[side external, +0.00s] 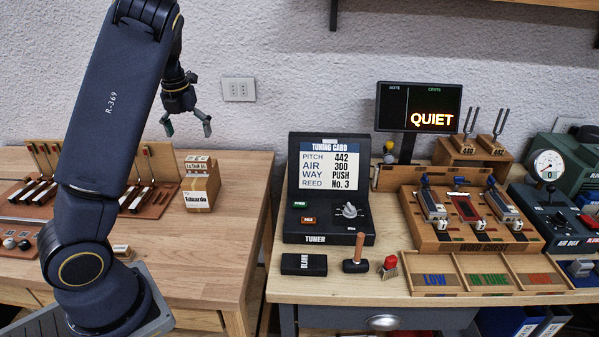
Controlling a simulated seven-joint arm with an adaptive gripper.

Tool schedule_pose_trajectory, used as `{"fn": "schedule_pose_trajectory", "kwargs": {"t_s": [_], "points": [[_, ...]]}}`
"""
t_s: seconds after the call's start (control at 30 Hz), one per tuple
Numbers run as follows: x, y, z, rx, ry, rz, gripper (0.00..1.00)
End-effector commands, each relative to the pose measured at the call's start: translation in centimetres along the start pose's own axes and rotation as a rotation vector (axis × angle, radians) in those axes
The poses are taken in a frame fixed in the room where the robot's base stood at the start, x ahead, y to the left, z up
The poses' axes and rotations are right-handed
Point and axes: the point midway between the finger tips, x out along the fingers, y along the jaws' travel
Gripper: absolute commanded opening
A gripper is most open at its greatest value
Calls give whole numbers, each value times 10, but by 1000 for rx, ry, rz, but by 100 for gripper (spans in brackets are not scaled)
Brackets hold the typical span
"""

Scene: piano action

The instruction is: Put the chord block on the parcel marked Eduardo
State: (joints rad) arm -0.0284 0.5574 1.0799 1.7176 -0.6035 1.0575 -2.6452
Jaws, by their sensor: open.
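My gripper (188,128) is open and empty, high in front of the wall and above the left table. Below it, a wooden parcel (199,200) with a white label reading "Eduardo" stands near the back right of that table. A small light block (197,166) with dark lettering, possibly the chord block, shows at the parcel's upper part. I cannot tell if it rests on the parcel or stands behind it. Another small wooden block (121,250) with a pale top lies beside my arm's base, partly hidden; its marking is too small to read.
Racks of piano hammers and keys (150,195) stand left of the parcel, partly behind my arm. Bare table (215,250) lies in front of the parcel. Across a gap, the right bench holds a tuner (327,220), a "QUIET" screen (418,107) and a reed tray (470,240).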

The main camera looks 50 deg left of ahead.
Motion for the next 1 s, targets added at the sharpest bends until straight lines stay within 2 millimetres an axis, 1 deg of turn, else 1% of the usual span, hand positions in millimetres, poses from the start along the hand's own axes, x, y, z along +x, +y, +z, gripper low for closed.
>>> {"fn": "schedule_pose_trajectory", "kwargs": {"t_s": [0.03,0.1,0.17,0.23,0.27,0.37,0.47,0.5,0.57,0.6,0.63,0.67,0.7,0.77,0.8,0.87,0.9,1.0], "points": [[-8,-1,1,2,-4,-2,97],[-16,0,1,2,-3,-1,97],[-21,-1,0,7,-1,-4,97],[-25,-5,-4,55,2,-21,97],[-26,-9,-8,98,4,-35,97],[-31,-32,-28,368,0,-117,97],[-44,-69,-62,818,-47,-221,97],[-51,-84,-79,1034,-82,-256,97],[-64,-105,-105,1365,-151,-288,97],[-72,-117,-123,1590,-204,-294,97],[-79,-125,-137,1761,-248,-291,97],[-85,-132,-151,1930,-294,-279,97],[-93,-140,-170,2160,-355,-248,97],[-104,-148,-197,2499,-443,-169,97],[-109,-152,-214,2713,-493,-95,97],[-114,-154,-236,3008,-547,37,97],[-117,-155,-248,-2999,536,-131,97],[-118,-153,-271,-2653,428,-289,97]]}}
